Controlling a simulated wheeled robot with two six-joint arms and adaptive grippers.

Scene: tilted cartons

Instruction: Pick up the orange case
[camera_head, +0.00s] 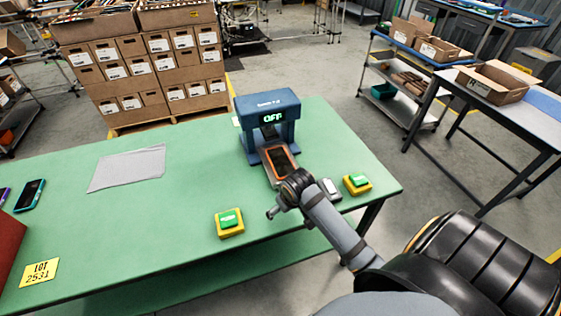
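The machine's display reads OFF. My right gripper (272,211) is just in front of the case's near end, low over the table. Its dark body overlaps the near end of the case in the picture, so I cannot tell whether they touch. Its fingers are small and partly hidden, so their opening is unclear. My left gripper is not in view.
Yellow boxes with green buttons stand at the front (229,222) and right (357,184) of the table. A small grey-white object (329,188) lies beside my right arm. A grey cloth (127,168), a teal-edged phone (29,195) and a red box (8,240) are left.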

